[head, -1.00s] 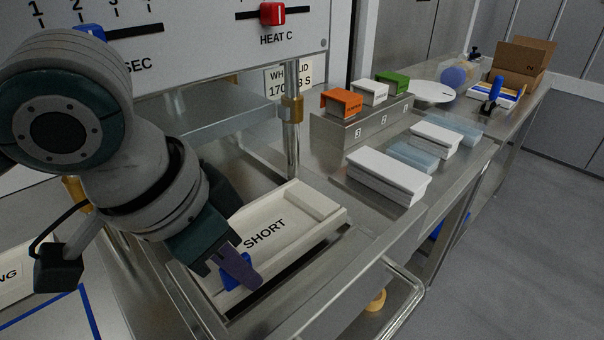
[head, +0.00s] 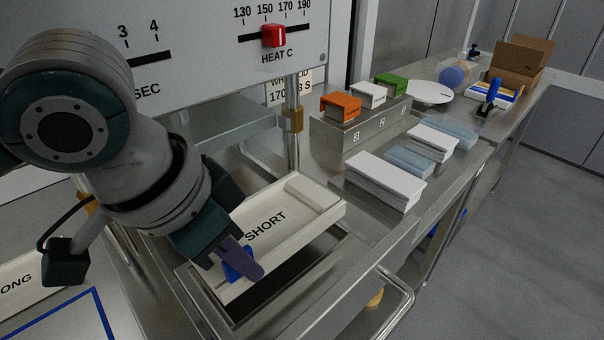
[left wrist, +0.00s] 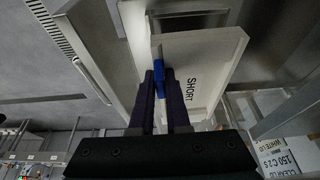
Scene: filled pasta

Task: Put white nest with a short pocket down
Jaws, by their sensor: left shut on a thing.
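The white nest (head: 303,221) is a shallow rectangular tray marked SHORT, with a raised block at its far end. In the head view, my left gripper (head: 246,270) is shut on the blue tab (head: 236,260) at its near end. In the left wrist view, the purple fingers (left wrist: 165,72) close around the blue tab (left wrist: 161,66) of the nest (left wrist: 203,55). The nest sits tilted in the head picture, over a metal frame (head: 352,268) with a dark opening showing below its front edge. The nest's underside is hidden. My right gripper is not in view.
The press panel with the red HEAT C slider (head: 274,36) and a metal post (head: 293,150) stand close behind the nest. A white LONG piece (head: 20,284) lies at left. White lids (head: 385,178) and an orange block (head: 341,106) stand on the right bench.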

